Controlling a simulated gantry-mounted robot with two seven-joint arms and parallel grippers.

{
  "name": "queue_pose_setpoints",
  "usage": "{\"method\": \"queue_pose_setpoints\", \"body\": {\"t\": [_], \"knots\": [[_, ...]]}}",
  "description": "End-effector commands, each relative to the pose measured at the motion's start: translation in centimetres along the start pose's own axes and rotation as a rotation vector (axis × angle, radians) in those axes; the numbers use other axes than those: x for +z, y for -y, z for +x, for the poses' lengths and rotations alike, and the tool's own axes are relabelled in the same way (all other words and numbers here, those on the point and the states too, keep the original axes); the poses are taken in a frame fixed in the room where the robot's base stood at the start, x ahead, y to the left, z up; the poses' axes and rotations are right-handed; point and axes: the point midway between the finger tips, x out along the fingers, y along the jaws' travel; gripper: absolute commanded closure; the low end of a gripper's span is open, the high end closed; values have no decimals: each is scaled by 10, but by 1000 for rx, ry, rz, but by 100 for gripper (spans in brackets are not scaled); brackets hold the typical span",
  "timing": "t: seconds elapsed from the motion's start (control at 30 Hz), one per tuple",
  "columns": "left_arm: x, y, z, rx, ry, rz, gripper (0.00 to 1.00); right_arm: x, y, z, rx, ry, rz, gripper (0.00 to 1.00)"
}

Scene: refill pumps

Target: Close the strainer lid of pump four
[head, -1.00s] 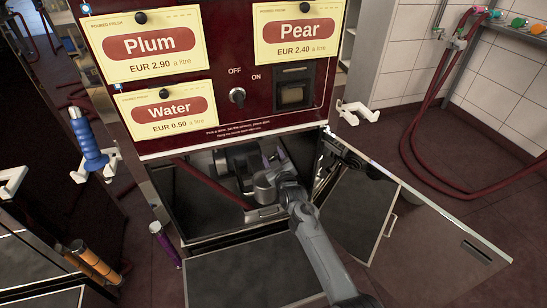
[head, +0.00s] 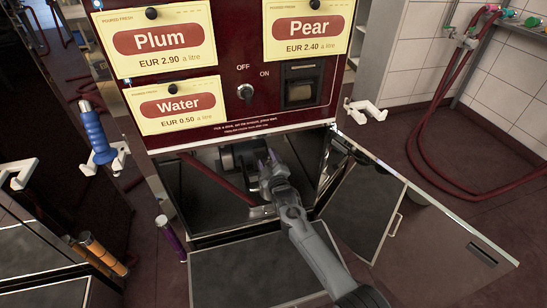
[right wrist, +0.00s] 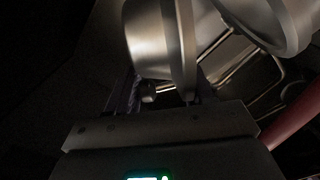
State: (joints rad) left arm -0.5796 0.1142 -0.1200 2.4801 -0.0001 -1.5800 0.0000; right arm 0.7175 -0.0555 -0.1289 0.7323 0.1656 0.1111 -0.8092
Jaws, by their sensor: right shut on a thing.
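My right gripper (head: 266,176) reaches into the open lower bay of the dispenser, beside a dark rounded pump part (head: 238,156). In the right wrist view, a bright metal cylinder with a flat disc-like rim, which looks like the strainer lid (right wrist: 182,45), stands on edge just beyond my fingers (right wrist: 165,98). The fingers are shut on its lower edge, though the contact is in shadow. A second round metal part with a rim (right wrist: 272,22) lies to the right, tilted. I cannot read a pump number. My left gripper is not in view.
A dark red hose (head: 215,178) crosses the bay, and also shows in the right wrist view (right wrist: 295,122). An open door panel (head: 362,210) flanks the bay at the right. A lowered panel (head: 255,272) lies in front. White hooks (head: 364,111) jut out beside the cabinet.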

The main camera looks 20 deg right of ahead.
Motion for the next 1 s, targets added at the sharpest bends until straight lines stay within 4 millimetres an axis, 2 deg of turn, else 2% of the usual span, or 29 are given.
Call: {"method": "queue_pose_setpoints", "body": {"t": [0.4, 0.87, 0.9, 1.0], "knots": [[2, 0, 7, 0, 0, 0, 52, -4, 17, 0, 1, -1, -174, 100], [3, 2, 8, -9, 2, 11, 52, -4, 18, 1, 1, -2, -187, 100], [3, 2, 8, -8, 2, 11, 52, -4, 18, 1, 1, -2, -187, 44], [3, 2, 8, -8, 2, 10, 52, -4, 18, 1, 1, -2, -186, 29]]}}
